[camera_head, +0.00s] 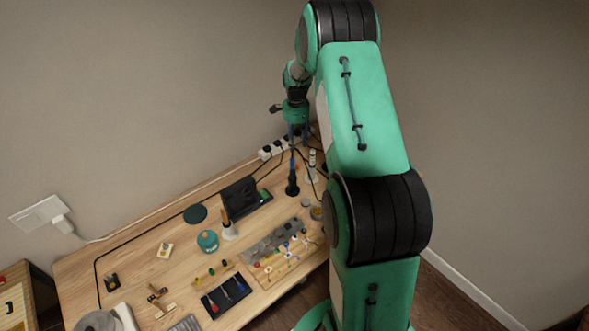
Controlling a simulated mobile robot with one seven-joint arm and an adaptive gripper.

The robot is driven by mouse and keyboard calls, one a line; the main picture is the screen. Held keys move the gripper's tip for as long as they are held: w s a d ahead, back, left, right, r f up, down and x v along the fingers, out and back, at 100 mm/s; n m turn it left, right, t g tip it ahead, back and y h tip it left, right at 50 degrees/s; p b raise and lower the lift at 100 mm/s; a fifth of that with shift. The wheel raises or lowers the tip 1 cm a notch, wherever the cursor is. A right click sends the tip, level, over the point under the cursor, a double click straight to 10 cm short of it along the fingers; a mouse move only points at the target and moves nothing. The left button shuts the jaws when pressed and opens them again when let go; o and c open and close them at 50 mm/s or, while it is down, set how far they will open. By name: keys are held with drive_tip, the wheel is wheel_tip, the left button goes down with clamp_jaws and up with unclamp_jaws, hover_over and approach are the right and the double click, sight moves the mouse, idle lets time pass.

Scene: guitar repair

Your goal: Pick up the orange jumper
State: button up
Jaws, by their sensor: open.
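My gripper (298,134) is open and points down over the back right part of the workbench, near the white power strip (272,150). Nothing shows between its fingers. A board (288,252) with small coloured parts and thin leads lies at the front right of the bench. Some of these parts look red, orange or yellow, but they are too small for me to single out the orange jumper. The gripper is behind this board in the picture and well apart from it. My arm covers the area right of the board.
A black soldering iron stand (292,186), a dark box (240,197), a teal round container (207,241) and a black tray (226,294) with tools stand on the wooden bench (140,255). Cables run along its back edge by the wall. The bench's left middle has bare patches.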

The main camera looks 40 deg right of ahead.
idle(0.3)
drive_tip(key=shift+f+b, duration=0.85)
drive_tip(key=shift+f, duration=3.45)
drive_tip(key=shift+a+f+b, duration=0.2)
drive_tip(key=shift+f+b, duration=0.65)
drive_tip(key=shift+f, duration=1.75)
clamp_jaws()
